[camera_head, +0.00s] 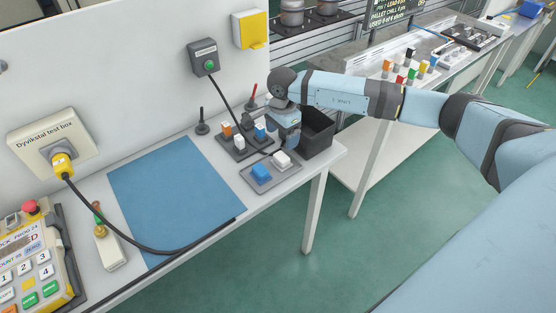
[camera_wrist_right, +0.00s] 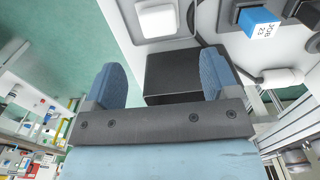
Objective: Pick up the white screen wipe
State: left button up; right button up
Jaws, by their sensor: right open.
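The white screen wipe (camera_head: 282,158) looks like a small white pad on a grey tray (camera_head: 270,183) near the table's front edge. A blue pad (camera_head: 261,173) lies beside it on the same tray. In the right wrist view a white rounded pad (camera_wrist_right: 165,18) shows at the top, beyond my fingers; it looks like the same wipe. My right gripper (camera_head: 287,138) is above the table, just behind the wipe and apart from it. In the right wrist view its two blue fingers (camera_wrist_right: 162,80) are spread with nothing between them. My left gripper is not in view.
A black open bin (camera_head: 317,131) stands right of the gripper. In the wrist view a blue block (camera_wrist_right: 258,22) is at upper right. The blue mat (camera_head: 172,188) is clear except for a cable.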

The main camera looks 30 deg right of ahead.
aim_at(282, 156)
notch_tip(282, 156, down, 10)
jog(key=shift+s+a+r+p, duration=0.1)
jog(key=shift+r+p, duration=0.05)
jog(key=shift+p, duration=0.6)
jog(key=c, duration=1)
